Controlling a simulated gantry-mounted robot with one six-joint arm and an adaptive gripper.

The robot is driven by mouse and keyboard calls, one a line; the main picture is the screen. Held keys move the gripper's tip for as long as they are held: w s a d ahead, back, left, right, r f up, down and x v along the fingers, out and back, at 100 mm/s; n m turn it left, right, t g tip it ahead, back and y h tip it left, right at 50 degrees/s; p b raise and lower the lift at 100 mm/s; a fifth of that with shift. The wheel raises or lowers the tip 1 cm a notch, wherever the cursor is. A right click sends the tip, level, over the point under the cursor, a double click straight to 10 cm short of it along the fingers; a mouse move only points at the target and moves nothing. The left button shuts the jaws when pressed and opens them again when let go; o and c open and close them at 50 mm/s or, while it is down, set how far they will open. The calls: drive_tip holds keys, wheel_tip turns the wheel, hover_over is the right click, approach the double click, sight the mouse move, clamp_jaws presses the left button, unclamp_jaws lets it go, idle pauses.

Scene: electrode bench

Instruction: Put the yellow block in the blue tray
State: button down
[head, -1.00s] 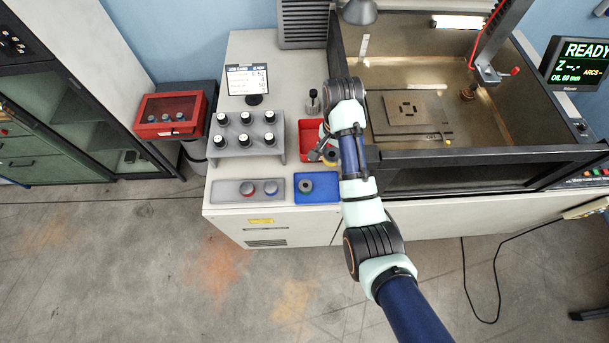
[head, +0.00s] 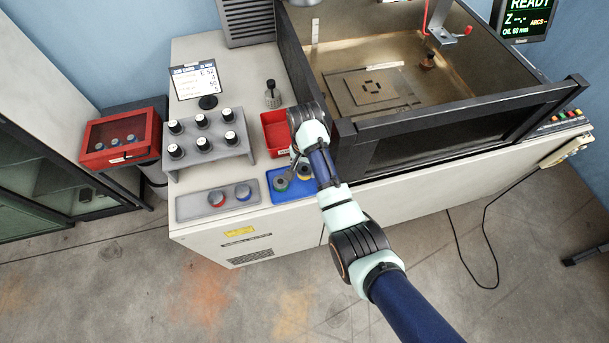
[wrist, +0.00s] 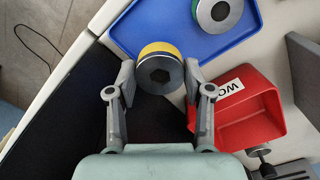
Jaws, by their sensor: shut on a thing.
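The yellow block (wrist: 160,68), a round piece with a dark grey face, a hexagonal recess and a yellow band, sits between the fingers of my gripper (wrist: 160,82). Both fingers press on its sides. In the head view the yellow block (head: 304,173) shows partly behind my gripper (head: 297,163), over the blue tray (head: 294,192). In the wrist view the block overlaps the near edge of the blue tray (wrist: 180,22). I cannot tell whether it touches the tray floor. A green-ringed block (head: 280,184) lies in the tray, left of the yellow one.
A red bin (head: 276,130) stands just behind the tray. A grey tray (head: 190,207) with a red and a blue block lies to the left. The tank wall (head: 440,118) is close on the right.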

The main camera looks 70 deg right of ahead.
sight(304, 174)
drive_tip(key=shift+f+b, duration=0.35)
drive_tip(key=shift+f, duration=1.75)
drive_tip(key=shift+c, duration=2.3)
unclamp_jaws()
drive_tip(key=shift+f, duration=0.2)
wheel_tip(304, 174, up, 12)
drive_tip(key=shift+r+p, duration=0.2)
drive_tip(key=shift+p, duration=0.5)
